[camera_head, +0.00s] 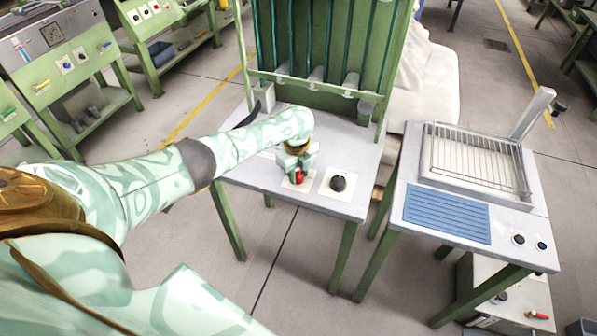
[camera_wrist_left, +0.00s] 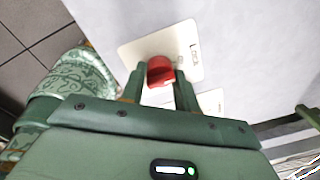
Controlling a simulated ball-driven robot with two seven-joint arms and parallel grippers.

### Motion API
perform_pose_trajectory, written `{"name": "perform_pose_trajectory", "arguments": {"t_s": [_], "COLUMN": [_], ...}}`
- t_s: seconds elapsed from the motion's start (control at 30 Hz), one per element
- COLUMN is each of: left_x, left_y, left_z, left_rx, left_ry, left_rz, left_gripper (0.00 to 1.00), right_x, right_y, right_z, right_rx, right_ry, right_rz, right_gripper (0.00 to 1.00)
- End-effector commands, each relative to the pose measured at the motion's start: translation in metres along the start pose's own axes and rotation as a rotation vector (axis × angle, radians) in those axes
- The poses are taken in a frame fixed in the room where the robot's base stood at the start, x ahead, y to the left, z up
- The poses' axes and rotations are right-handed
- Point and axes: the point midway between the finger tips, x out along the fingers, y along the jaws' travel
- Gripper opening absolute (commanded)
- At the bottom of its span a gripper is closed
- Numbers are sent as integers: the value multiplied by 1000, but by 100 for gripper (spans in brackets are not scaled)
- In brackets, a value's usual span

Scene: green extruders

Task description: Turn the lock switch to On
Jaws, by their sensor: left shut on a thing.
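The red lock switch (camera_head: 299,176) sits on a pale square plate on the grey table top (camera_head: 255,170). In the left wrist view the red knob (camera_wrist_left: 160,70) stands on its cream plate (camera_wrist_left: 185,42), which has small markings too blurred to read. My left gripper (camera_head: 296,168) points down at the switch, with its two fingers around the red knob, shut on it. The fingers hide part of the knob, and I cannot read its setting. My right gripper is not in view.
A black round knob (camera_head: 338,183) on its own plate is just right of the switch. A green frame with tubes (camera_head: 318,45) rises at the back of the table. A second table with a wire rack (camera_head: 478,160) and a blue ribbed panel (camera_head: 447,214) stands to the right.

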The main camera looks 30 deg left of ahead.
Motion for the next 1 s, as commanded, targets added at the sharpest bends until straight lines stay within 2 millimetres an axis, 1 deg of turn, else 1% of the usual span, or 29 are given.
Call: {"name": "perform_pose_trajectory", "arguments": {"t_s": [0.1, 0.13, 0.2, 0.47, 0.57, 0.67, 0.77, 0.9, 1.0], "left_x": [0, 0, 0, 0, -7, -25, -51, -92, -118], "left_y": [0, 0, 0, 0, 0, 0, -1, -1, 0], "left_z": [0, 0, 0, 0, 0, 0, 0, 1, 1], "left_rx": [-3, -3, -3, -1, -1, 1, 1, 0, -1], "left_ry": [1, 1, 1, 1, 1, 1, -1, -1, -1], "left_rz": [0, 0, 0, 0, -1, -3, -5, -6, -4], "left_gripper": [8, 36, 52, 52, 52, 52, 52, 52, 52], "right_x": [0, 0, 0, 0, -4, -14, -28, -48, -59], "right_y": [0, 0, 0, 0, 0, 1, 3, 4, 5], "right_z": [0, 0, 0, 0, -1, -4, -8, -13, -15], "right_rx": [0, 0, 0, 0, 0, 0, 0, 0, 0], "right_ry": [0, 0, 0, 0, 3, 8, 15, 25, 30], "right_rz": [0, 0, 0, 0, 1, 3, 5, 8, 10], "right_gripper": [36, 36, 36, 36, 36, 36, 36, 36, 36]}}
